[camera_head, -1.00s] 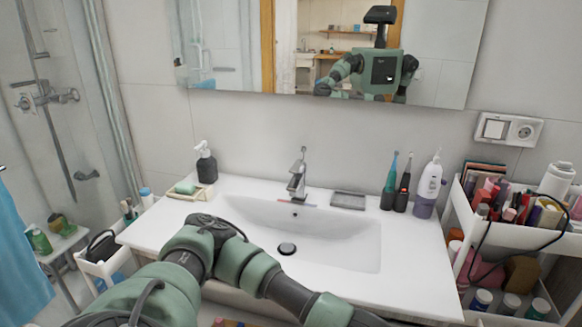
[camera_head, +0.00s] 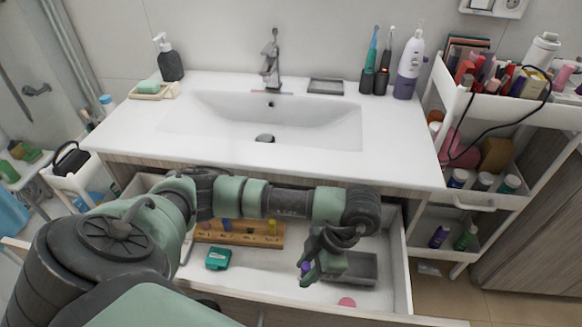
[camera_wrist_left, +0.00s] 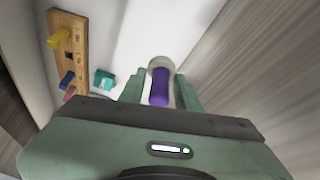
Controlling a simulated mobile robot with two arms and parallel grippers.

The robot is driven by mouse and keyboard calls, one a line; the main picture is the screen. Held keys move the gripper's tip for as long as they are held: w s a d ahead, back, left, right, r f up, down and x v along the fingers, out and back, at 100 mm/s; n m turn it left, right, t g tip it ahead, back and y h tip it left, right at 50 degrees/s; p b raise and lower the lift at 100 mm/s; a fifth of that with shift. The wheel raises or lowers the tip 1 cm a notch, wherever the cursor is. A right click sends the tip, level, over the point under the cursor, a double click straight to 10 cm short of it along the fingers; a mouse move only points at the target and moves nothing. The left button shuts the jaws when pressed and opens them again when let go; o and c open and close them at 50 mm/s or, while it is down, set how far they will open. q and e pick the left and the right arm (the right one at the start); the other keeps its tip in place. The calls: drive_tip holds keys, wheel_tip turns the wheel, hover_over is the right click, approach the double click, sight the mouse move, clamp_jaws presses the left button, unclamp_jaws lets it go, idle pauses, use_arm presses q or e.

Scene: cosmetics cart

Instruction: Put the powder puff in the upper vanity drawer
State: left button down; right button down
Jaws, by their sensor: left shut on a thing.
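My left gripper (camera_head: 307,272) is inside the open upper vanity drawer (camera_head: 406,262), near its right side. It is shut on a purple cylinder (camera_wrist_left: 160,88), which shows as a small purple patch (camera_head: 305,266) in the head view. A pale round end (camera_wrist_left: 160,63) shows at the cylinder's far end in the wrist view. I cannot tell whether this is the powder puff. A pink round disc (camera_head: 347,302) lies on the drawer floor near the front; I cannot tell what it is. My right gripper is out of view.
The drawer holds a wooden rack (camera_head: 240,234) with coloured pegs, a teal box (camera_head: 218,258) and a grey open box (camera_head: 352,267) beside my gripper. The sink counter (camera_head: 400,150) overhangs the drawer's back. A loaded white cart (camera_head: 425,178) stands at right.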

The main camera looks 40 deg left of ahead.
use_arm(q)
wheel_tip(320, 180, down, 18)
drive_tip(key=shift+f+b, duration=0.25)
drive_tip(key=shift+b, duration=0.25)
drive_tip(key=shift+f, duration=0.15)
drive_tip(key=c, duration=1)
unclamp_jaws()
drive_tip(key=shift+r, duration=0.3)
drive_tip(key=v, duration=1.1)
drive_tip(key=shift+r, duration=0.4)
